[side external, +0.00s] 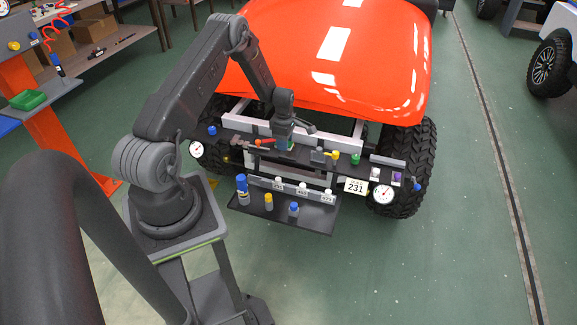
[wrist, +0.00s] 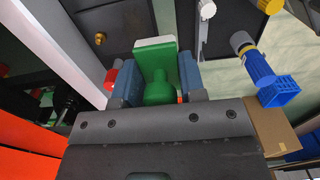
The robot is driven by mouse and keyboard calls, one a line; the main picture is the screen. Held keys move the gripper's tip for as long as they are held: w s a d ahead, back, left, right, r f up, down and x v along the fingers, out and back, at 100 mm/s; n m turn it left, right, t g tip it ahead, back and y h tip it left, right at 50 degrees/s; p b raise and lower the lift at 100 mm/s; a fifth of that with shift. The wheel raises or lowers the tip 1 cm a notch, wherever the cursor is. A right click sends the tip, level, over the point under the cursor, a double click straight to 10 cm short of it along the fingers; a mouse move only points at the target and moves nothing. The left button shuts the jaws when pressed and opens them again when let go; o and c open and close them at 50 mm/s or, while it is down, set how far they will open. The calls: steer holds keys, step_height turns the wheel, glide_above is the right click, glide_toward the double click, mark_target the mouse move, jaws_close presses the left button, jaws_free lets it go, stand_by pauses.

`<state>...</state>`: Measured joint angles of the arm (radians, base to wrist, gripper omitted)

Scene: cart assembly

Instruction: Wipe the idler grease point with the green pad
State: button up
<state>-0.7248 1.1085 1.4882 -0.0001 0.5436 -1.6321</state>
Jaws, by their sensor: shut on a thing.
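My gripper (wrist: 157,78) is shut on the green pad (wrist: 158,90), which has a green holder and a pale, whitish end face pointing away from the wrist. In the side view my gripper (side external: 284,141) is over the dark front board of the cart, and only a little green shows at its fingers. A small brass-coloured fitting (wrist: 100,38) sits on a dark plate, up and left of the pad and apart from it. I cannot tell whether this is the idler grease point.
A red-handled tool (side external: 262,142) lies just left of my gripper. Coloured knobs and a gauge (side external: 383,194) line the board to the right. A lower tray (side external: 318,219) holds several bottles.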

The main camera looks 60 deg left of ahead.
mark_target(280, 154)
steer(key=a+r, duration=0.2)
steer(key=a, duration=0.2)
steer(key=shift+w+f, duration=0.2)
steer(key=shift+f, duration=3.15)
steer(key=shift+w+d+f, duration=0.25)
steer(key=shift+w+f, duration=0.05)
steer(key=shift+f, duration=0.15)
steer(key=shift+w+d+f, duration=0.25)
steer(key=shift+f, duration=0.15)
steer(key=shift+c, duration=0.6)
steer(key=shift+w+d, duration=1.85)
steer(key=shift+d, duration=0.05)
steer(key=shift+s+a+r, duration=0.1)
steer(key=shift+s+a, duration=2.4)
steer(key=shift+w+r, duration=0.1)
steer(key=shift+r, duration=4)
steer(key=shift+d, duration=0.1)
